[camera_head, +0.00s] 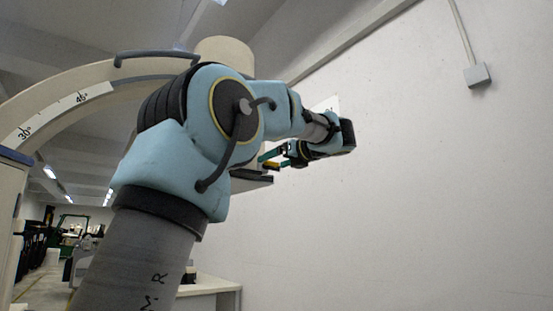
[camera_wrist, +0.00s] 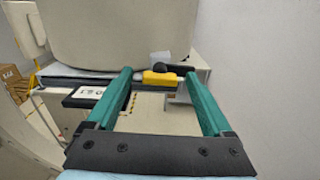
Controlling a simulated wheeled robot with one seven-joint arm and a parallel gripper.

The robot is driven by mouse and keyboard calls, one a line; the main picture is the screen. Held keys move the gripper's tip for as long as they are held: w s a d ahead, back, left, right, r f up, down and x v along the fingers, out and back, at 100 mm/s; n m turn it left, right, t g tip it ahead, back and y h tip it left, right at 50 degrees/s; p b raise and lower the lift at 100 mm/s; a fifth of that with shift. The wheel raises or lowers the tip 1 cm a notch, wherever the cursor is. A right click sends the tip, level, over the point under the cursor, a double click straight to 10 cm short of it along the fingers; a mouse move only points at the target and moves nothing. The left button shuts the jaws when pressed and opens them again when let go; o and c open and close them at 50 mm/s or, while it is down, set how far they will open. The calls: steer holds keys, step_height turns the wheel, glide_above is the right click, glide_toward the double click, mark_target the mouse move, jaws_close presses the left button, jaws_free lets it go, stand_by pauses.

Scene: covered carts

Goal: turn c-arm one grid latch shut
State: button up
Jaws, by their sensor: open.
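The c-arm shows in the head view as a large beige arc (camera_head: 75,90) with angle marks, ending at a cream housing behind my arm. In the wrist view a pale, rounded housing (camera_wrist: 115,35) fills the upper middle. Below it is a yellow piece (camera_wrist: 160,78) with a dark knob (camera_wrist: 160,67), which looks like the grid latch. A dark bar extends to its right. My gripper (camera_wrist: 158,76) is open, its two green fingers on either side of the yellow piece. I cannot tell whether they touch it. The head view shows my gripper (camera_head: 268,160) small beside the dark plate.
A black-edged panel with a white label (camera_wrist: 92,92) sits left of the fingers. A white table (camera_wrist: 190,70) stands behind. Cardboard boxes (camera_wrist: 13,83) are at the far left. A plain white wall (camera_head: 410,180) runs along the right, with open room before it.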

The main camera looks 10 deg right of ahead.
steer(key=shift+c, duration=0.3)
jaws_close()
stand_by(0.5)
steer(key=shift+m, duration=0.3)
steer(key=shift+w+d+f+m+p, duration=0.1)
steer(key=shift+m+p, duration=1.1)
steer(key=shift+m, duration=3)
steer(key=shift+d+f+m+p, duration=0.1)
steer(key=shift+m+p, duration=1.1)
steer(key=shift+m, duration=3)
steer(key=shift+o, duration=0.3)
jaws_free()
